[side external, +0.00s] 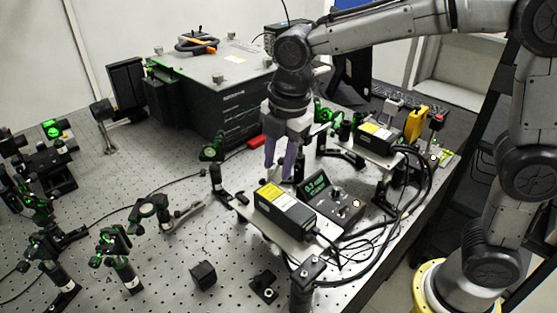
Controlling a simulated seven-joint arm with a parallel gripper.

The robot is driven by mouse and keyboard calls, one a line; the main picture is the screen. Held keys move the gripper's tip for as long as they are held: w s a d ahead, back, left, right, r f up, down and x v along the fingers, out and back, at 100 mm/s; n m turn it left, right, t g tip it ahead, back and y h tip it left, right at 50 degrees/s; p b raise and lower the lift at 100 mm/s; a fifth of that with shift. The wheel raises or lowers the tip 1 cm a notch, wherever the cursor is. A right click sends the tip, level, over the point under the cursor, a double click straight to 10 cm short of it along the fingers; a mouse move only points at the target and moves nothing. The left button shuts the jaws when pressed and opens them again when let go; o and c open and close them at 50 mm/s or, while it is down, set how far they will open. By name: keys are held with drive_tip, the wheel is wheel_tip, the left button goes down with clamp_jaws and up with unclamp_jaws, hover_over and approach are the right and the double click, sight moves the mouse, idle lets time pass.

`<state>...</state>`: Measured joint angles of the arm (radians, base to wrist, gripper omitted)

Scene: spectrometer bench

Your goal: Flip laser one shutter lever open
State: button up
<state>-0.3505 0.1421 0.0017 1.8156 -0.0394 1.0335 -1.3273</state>
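A black laser box with a yellow label (285,209) lies on a raised light plate in the front middle. A similar laser box (379,136) stands on another plate farther back at the right. I cannot tell which one is laser one. No shutter lever can be made out clearly on either box. My gripper (279,171) points down behind the front laser box, at its back end in the picture. Its two purple-grey fingers are apart with a gap and nothing visible between them. I cannot tell its exact height above the bench.
A small controller with a green display (315,184) and knobs stands right of the front laser. A large black box (215,95) fills the back. Optic mounts (152,213) stand at left and front. Black cables (405,205) loop at right. Some perforated bench (105,185) is bare.

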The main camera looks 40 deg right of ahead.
clamp_jaws()
idle(0.3)
drive_tip(key=shift+d+f+y, duration=0.2)
drive_tip(key=shift+y, duration=0.4)
drive_tip(key=shift+d+f+y, duration=0.15)
drive_tip(key=shift+y, duration=0.45)
unclamp_jaws()
